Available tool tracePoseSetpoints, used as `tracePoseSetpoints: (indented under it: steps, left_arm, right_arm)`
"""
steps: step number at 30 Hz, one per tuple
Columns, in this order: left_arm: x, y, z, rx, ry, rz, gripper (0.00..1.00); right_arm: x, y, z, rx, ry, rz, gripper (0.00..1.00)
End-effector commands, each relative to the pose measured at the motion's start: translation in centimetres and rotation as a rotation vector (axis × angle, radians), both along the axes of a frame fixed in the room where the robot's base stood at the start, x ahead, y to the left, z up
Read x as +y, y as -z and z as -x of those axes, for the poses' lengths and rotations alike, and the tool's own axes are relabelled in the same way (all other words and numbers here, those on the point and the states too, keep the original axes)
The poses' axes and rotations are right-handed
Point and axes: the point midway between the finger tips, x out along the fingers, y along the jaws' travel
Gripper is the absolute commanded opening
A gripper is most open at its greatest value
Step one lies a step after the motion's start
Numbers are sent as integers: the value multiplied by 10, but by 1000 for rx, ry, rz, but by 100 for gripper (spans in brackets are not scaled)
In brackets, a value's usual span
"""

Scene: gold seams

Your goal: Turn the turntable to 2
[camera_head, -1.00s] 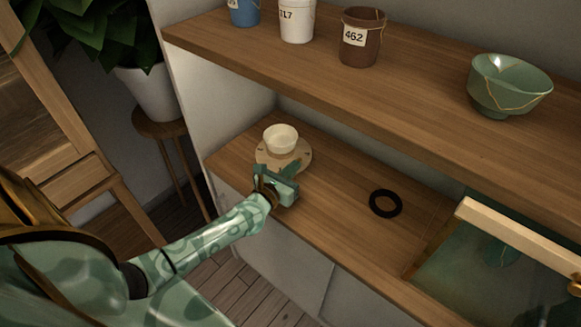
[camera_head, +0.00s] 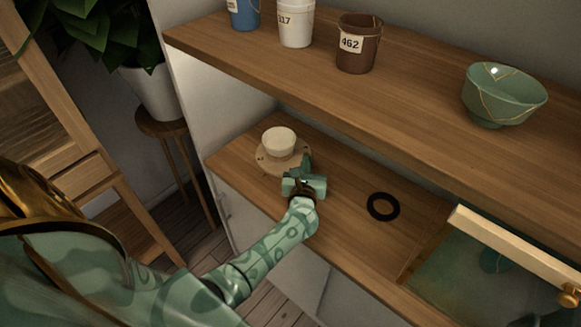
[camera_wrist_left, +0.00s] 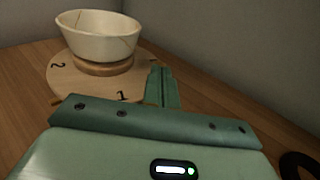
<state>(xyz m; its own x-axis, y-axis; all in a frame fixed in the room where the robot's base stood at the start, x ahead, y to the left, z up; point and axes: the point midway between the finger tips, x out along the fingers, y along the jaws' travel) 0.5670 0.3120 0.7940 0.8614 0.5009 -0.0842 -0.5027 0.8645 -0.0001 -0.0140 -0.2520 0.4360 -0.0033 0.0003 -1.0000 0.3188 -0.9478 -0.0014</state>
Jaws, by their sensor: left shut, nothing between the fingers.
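The turntable (camera_head: 264,162) is a round wooden disc on the lower counter, below the shelf. A cream bowl (camera_head: 279,141) stands upright on its middle. In the left wrist view the turntable (camera_wrist_left: 72,87) shows a 1 on the side near my gripper and a 2 at its left edge; the bowl (camera_wrist_left: 98,36) has a thin seam line. My left gripper (camera_head: 307,165) is shut and empty, at the turntable's right edge. In the left wrist view its fingers (camera_wrist_left: 162,85) are together beside the rim; I cannot tell whether they touch it. My right gripper is not in view.
A black ring (camera_head: 383,206) lies on the counter to the right. A wooden-edged glass panel (camera_head: 510,240) is at the lower right. The shelf above holds a brown pot (camera_head: 358,45), a white pot (camera_head: 295,24), a blue pot (camera_head: 243,14) and a green bowl (camera_head: 503,96).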

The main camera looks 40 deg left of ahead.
Motion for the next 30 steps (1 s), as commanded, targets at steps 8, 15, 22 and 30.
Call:
tracePoseSetpoints:
  steps: [8, 15, 22, 30]
  left_arm:
    - [-1, 3, -12, 1, -105, -2, 0]
    - [-1, 2, -24, 0, -103, -1, 0]
    - [-1, 2, -34, 0, -102, -1, 0]
    - [1, 1, -42, -1, -102, 0, 0]
  right_arm:
    - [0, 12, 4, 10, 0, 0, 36]
    - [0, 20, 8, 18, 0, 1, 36]
    - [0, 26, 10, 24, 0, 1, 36]
    - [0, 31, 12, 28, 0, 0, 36]
